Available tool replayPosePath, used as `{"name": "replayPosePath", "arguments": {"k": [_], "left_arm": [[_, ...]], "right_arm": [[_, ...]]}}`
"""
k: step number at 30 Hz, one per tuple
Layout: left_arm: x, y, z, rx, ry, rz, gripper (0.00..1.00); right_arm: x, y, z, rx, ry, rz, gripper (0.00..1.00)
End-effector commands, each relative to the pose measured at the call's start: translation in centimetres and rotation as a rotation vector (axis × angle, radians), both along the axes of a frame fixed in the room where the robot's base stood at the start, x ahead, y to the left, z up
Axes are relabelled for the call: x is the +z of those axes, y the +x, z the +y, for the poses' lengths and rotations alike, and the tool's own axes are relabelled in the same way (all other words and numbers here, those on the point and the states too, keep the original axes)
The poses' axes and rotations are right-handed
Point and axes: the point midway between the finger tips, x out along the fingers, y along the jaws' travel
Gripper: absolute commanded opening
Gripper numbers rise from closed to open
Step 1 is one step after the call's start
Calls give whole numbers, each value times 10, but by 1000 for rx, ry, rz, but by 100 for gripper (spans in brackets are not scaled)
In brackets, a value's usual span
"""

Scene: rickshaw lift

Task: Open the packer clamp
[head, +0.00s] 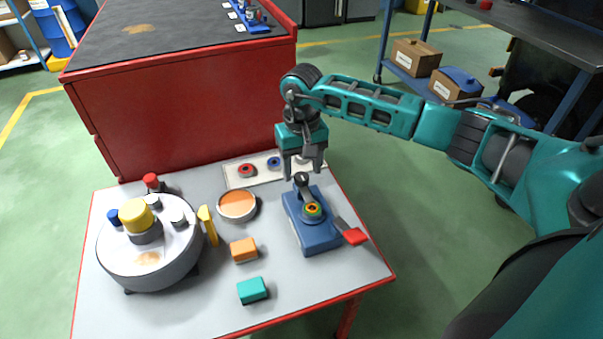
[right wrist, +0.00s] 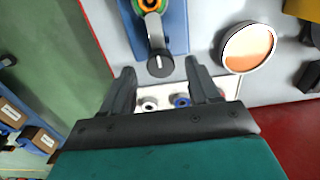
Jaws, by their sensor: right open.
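The packer clamp has a blue base (head: 297,232) on the grey table. A ring in green, yellow and orange (head: 312,210) sits on it, and a lever with a red grip (head: 355,237) sticks out to the lower right. A dark round knob (right wrist: 160,65) is at its far end. My right gripper (head: 302,174) is open and points down over the knob. In the right wrist view the knob is between the fingertips, with space on both sides; whether they are level with it I cannot tell. My left gripper is not in view.
Left of the clamp are an orange-topped round dish (head: 238,205), an orange block (head: 244,250), a teal block (head: 253,290) and a round grey drum (head: 150,258) with coloured knobs. A white strip with coloured rings (head: 228,173) lies behind. A red cabinet (head: 190,115) stands beyond.

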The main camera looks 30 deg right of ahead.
Motion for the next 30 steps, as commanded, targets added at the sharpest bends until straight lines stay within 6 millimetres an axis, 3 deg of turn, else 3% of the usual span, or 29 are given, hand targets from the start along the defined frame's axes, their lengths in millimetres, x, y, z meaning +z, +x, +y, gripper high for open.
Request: {"name": "replayPosePath", "arguments": {"k": [4, 14, 30], "left_arm": [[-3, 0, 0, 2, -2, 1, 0], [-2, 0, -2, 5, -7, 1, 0], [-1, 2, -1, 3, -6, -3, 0]], "right_arm": [[-14, 0, 1, 1, 2, 0, 61], [-16, 0, 1, 1, 2, -1, 61], [-16, 0, 1, 1, 2, -1, 10]]}}
